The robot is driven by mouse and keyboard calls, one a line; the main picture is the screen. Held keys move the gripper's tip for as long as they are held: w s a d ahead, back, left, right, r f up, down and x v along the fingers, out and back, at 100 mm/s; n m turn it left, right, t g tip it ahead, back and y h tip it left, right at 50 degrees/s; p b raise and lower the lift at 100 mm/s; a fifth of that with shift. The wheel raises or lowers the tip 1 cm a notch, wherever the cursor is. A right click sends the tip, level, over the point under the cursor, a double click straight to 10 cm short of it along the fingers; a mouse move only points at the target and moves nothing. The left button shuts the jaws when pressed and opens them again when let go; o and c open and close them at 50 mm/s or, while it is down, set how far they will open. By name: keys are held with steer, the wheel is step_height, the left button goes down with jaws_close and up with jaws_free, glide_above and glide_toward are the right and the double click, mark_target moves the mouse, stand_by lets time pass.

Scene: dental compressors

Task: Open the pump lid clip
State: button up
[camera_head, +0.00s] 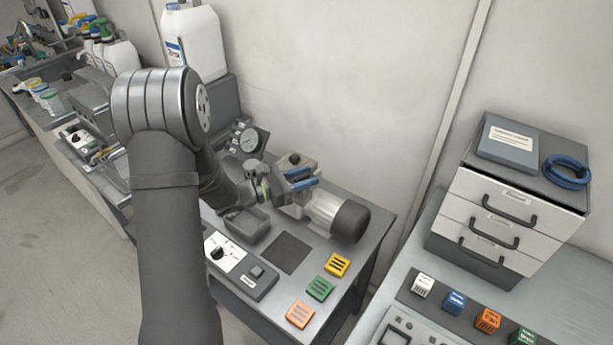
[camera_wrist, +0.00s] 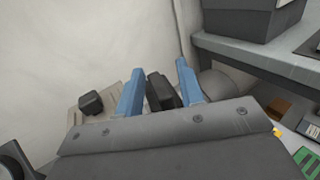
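The pump (camera_head: 324,210) has a light body and a dark rounded end cap, and lies on the grey bench. My gripper (camera_head: 302,180), with two blue fingers, is over the pump's left part and hides some of it. In the wrist view my gripper (camera_wrist: 160,88) is open, its fingers apart. A dark upright piece (camera_wrist: 158,92), which looks like the lid clip, shows between them. I cannot tell whether a finger touches it. The pump's beige part with a black knob (camera_wrist: 90,103) is left of the fingers, and the dark end cap (camera_wrist: 218,82) is right.
A pressure gauge (camera_head: 247,138) stands behind my gripper. A dark tray (camera_head: 245,222) and a switch panel (camera_head: 222,253) are in front. Yellow, green and orange blocks (camera_head: 319,289) lie at the bench's right. A drawer unit (camera_head: 505,215) stands on the right table, across a gap.

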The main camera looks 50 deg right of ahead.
steer(key=shift+s+d, duration=0.15)
steer(key=shift+d, duration=0.1)
jaws_close()
steer(key=shift+m+g+y, duration=0.3)
steer(key=shift+g, duration=0.1)
steer(key=shift+s+m+g+y, duration=0.1)
steer(key=shift+m+g+y, duration=0.75)
steer(key=shift+g, duration=0.25)
jaws_free()
steer(key=shift+a, duration=0.1)
